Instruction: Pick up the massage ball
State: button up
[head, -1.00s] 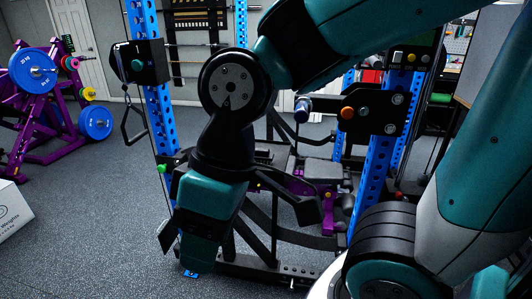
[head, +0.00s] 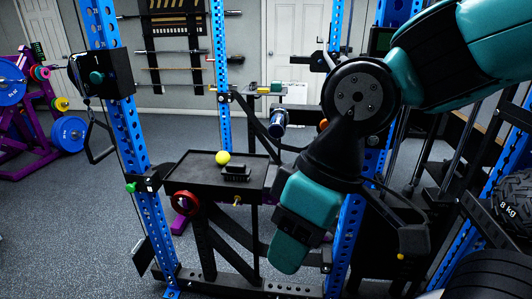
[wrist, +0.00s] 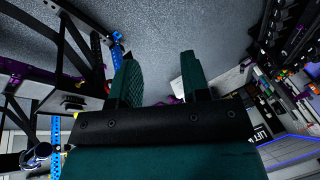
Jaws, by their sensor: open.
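A small yellow-green ball (head: 223,157), which looks like the massage ball, sits on a black tray (head: 195,170) fixed to the blue rack. It rests toward the tray's back, behind a small black object. My gripper (wrist: 160,78) is open in the wrist view, with two teal fingers apart and nothing between them. In the head view my arm hangs in front of and to the right of the tray, clear of the ball.
Blue rack uprights (head: 148,215) stand left and right of the tray. A small black object (head: 236,173) lies on the tray near the ball. Open floor (head: 75,225) lies to the left.

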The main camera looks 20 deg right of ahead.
aim_at(223, 157)
jog(key=z, duration=0.05)
jog(key=i, duration=1)
jog(key=k, duration=0.55)
jog(key=u, duration=0.75)
jog(key=i, duration=1.2)
jog(key=z, duration=0.15)
